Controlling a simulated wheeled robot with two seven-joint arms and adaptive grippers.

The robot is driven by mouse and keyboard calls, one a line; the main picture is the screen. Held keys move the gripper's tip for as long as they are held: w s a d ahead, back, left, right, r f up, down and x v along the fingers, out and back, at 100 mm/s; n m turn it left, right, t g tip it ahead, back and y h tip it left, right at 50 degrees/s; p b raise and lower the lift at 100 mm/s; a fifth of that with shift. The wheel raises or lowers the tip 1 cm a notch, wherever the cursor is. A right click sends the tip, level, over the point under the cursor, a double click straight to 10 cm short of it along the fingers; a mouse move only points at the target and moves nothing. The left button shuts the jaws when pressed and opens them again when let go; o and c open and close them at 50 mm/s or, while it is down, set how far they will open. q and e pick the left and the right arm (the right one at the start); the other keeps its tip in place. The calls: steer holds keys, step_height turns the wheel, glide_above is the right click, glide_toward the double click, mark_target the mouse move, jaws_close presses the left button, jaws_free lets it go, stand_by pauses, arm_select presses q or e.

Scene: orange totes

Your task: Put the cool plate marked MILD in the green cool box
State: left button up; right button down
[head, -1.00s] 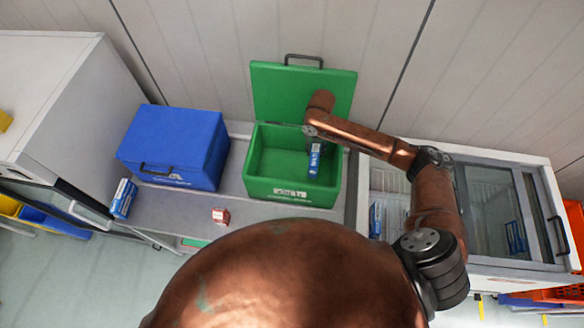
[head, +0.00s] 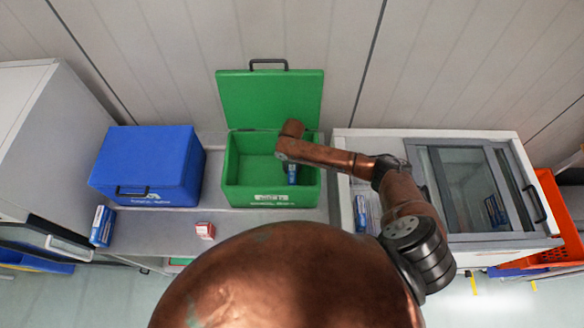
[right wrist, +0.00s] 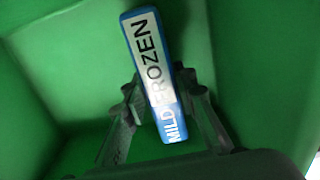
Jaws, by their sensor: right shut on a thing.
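The cool plate marked MILD (right wrist: 158,75) is a blue slab with a white label face that reads MILD FROZEN in the right wrist view. My right gripper (right wrist: 160,92) is shut on it, one finger on each side. In the head view the plate (head: 292,174) shows partly below my right arm, inside the green cool box (head: 245,194), towards its right side. The green box stands on the bench with its lid open at the back. I cannot tell if the plate touches the box floor. My left gripper is out of view.
A closed blue cool box (head: 150,170) stands left of the green one. A blue-and-white pack (head: 102,226) and a small red box (head: 205,230) are on the bench. A chest freezer (head: 440,150) with glass lids stands at the right, below my right arm.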

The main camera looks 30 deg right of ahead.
steer(key=shift+f, duration=0.1)
steer(key=c, duration=1.6)
jaws_free()
step_height(320, 180, up, 12)
steer(key=shift+r+b, duration=0.1)
steer(key=shift+b, duration=0.5)
